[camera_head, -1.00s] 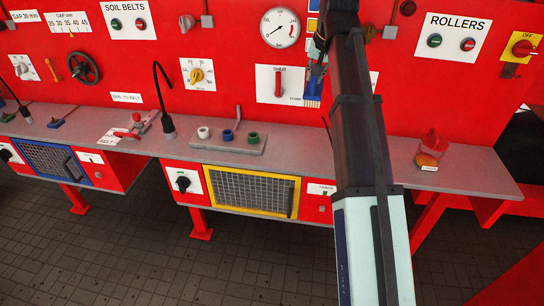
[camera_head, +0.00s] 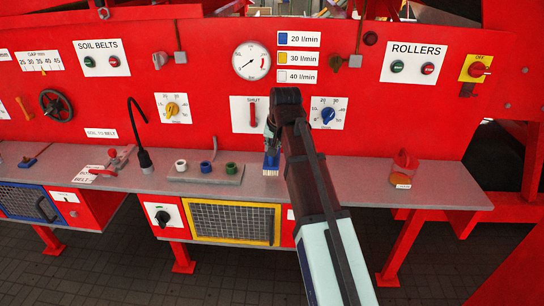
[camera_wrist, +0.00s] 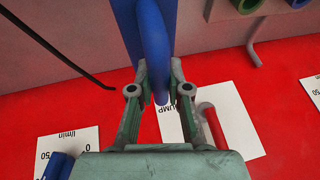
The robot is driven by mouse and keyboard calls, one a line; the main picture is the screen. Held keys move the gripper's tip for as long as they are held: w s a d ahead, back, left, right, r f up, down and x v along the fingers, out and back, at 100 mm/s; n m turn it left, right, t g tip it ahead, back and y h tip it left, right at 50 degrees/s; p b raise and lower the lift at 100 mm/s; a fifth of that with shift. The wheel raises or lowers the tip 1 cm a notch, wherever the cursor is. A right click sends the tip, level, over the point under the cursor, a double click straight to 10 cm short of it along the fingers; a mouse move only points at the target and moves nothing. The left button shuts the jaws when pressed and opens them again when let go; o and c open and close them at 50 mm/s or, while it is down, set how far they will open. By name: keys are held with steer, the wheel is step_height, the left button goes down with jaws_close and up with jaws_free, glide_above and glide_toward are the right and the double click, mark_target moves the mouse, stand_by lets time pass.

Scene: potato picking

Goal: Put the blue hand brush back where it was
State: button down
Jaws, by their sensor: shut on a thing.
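The blue hand brush (camera_head: 271,160) hangs from my gripper (camera_head: 270,128) in the head view, bristles downward, in front of the red panel and at the grey bench (camera_head: 360,178). I cannot tell whether the bristles touch the bench. In the wrist view the brush's blue handle (camera_wrist: 152,35) runs between the fingers of my gripper (camera_wrist: 160,85), which are shut on it. The lower part of the brush is partly out of the wrist view. My arm hides part of the bench to the right of the brush.
A block with white, blue and green cups (camera_head: 206,172) stands left of the brush. A black bent lamp (camera_head: 143,150) is further left. A red and orange item (camera_head: 404,168) sits on the bench at right. A red lever (camera_head: 252,112) and a blue dial (camera_head: 327,115) are on the panel.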

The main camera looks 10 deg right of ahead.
steer(key=shift+f+p, duration=0.35)
steer(key=shift+f, duration=2.2)
steer(key=c, duration=1.1)
jaws_free()
steer(key=shift+f, duration=0.15)
steer(key=b+v, duration=0.2)
steer(key=v, duration=1)
steer(key=shift+w+a, duration=0.1)
